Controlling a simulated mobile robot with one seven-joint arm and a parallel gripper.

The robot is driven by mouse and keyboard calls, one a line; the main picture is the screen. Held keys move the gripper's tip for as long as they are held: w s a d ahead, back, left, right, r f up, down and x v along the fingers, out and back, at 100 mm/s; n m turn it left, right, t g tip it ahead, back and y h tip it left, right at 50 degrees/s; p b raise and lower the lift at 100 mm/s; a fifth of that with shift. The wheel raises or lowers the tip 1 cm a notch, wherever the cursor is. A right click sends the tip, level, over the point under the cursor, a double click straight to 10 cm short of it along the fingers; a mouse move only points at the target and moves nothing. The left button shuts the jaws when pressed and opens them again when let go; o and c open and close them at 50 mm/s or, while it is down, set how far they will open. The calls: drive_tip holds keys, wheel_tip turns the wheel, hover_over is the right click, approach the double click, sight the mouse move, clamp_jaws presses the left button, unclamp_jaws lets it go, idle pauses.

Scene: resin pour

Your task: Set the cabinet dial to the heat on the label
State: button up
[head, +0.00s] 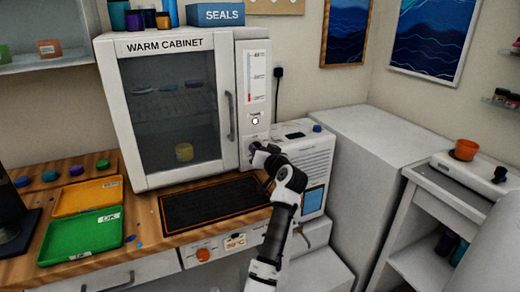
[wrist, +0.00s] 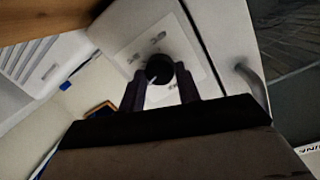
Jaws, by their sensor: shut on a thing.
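The warm cabinet (head: 165,41) is a white box with a glass door and its name across the top. Its right-hand panel carries a thermometer scale (head: 257,78) with a short red column low down, and a small round pale light (head: 255,121) below. In the wrist view the dial (wrist: 159,68) is a dark round knob with a pale pointer mark, on a white plate with small marks too blurred to read. My gripper (wrist: 160,82) is shut on the dial, one finger on each side. In the head view my gripper (head: 262,153) hides the dial.
A dark mat (head: 210,206) lies before the cabinet. A white unit (head: 312,165) stands close right of my arm. The door handle (wrist: 250,80) is near my gripper.

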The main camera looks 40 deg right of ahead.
drive_tip(key=m+y+p, duration=0.1)
drive_tip(key=m+p, duration=0.1)
drive_tip(key=m, duration=0.3)
drive_tip(key=m+p, duration=0.2)
drive_tip(key=m, duration=0.4)
drive_tip(key=shift+d+f+t+y, duration=0.1)
drive_tip(key=shift+d+t+y, duration=0.05)
drive_tip(key=shift+t+y, duration=0.25)
drive_tip(key=shift+s, duration=0.1)
idle(0.3)
drive_tip(key=o, duration=1)
drive_tip(key=shift+c, duration=0.2)
drive_tip(key=s+a+r+b, duration=0.1)
drive_tip(key=s+a+b, duration=0.1)
drive_tip(key=s, duration=1.1)
drive_tip(key=shift+s+b, duration=0.3)
drive_tip(key=shift+b, duration=0.35)
